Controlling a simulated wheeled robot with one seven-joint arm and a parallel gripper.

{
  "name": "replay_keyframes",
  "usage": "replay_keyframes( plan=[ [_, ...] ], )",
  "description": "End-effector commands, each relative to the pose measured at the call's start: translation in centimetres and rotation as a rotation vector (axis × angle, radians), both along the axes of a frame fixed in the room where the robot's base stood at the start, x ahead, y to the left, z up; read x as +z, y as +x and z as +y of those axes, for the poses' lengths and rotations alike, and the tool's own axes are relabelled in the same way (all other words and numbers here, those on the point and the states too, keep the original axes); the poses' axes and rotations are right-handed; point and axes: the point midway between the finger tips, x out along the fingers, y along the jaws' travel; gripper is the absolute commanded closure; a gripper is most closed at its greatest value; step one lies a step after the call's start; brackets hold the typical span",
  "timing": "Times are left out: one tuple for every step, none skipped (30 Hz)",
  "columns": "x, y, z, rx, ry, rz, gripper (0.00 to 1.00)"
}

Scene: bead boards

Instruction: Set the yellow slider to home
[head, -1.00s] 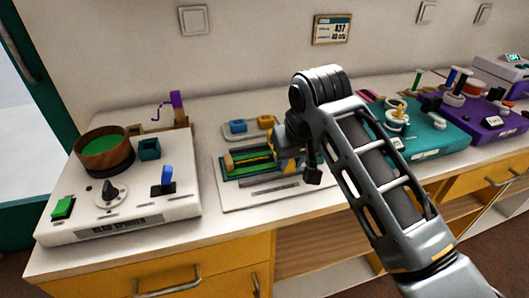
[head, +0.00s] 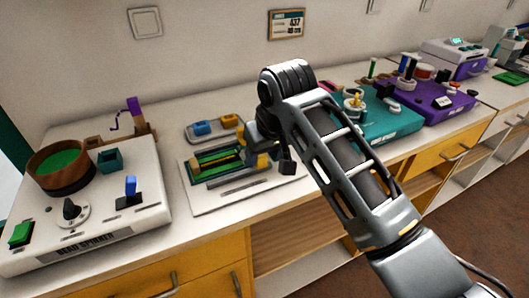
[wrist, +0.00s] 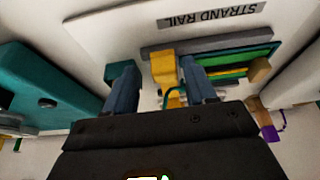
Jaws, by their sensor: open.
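The white Strand Rail board (head: 200,206) lies on the counter, left of centre in the head view; its label (wrist: 207,21) reads upside down in the wrist view. The yellow slider, a yellow block (wrist: 163,70), shows between my two fingers in the wrist view. My gripper (wrist: 159,78) is open, with one finger on each side of the block; I cannot tell if either finger touches it. In the head view my gripper (head: 266,148) is low over the right part of the board and hides most of the slider. No home mark can be made out.
A green tray (head: 215,170) sits on the board beside my gripper. Behind it, a small tray holds a blue piece (head: 202,128) and a yellow piece (head: 230,121). The white Bead Spinner (head: 110,221) stands left; teal (head: 390,128) and purple (head: 455,108) boards stand right.

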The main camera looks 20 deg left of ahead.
Motion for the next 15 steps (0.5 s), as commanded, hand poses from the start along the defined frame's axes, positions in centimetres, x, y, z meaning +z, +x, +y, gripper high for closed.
replay_keyframes(
  plan=[
    [0.3,-0.1,-0.1,0.0,0.001,-0.001,0.45],
    [0.5,-0.1,-0.1,0.0,0.001,-0.001,0.45],
    [1.0,-0.2,-0.2,0.0,0.002,-0.001,0.45],
    [1.4,-0.3,-0.3,0.0,0.003,-0.001,0.45],
    [1.8,-0.4,-0.5,0.0,0.003,-0.001,0.45],
    [2.4,-0.6,-0.7,0.0,0.002,-0.002,0.45],
    [2.9,-0.7,-0.8,0.0,0.003,-0.003,0.45],
    [3.4,-0.8,-1.0,0.0,0.002,-0.002,0.45],
    [4.0,-1.0,-1.2,0.0,0.003,-0.003,0.45],
    [4.4,-1.1,-1.3,0.001,0.002,-0.002,0.45],
    [4.9,-1.2,-1.5,0.001,0.002,-0.002,0.45],
    [5.3,-1.4,-1.7,0.0,0.002,-0.002,0.45],
    [5.7,-1.4,-1.8,0.0,0.002,-0.001,0.45],
    [6.0,-1.5,-1.9,0.0,0.002,-0.002,0.45],
    [6.4,-1.6,-2.0,0.0,0.002,-0.001,0.45]
  ],
)
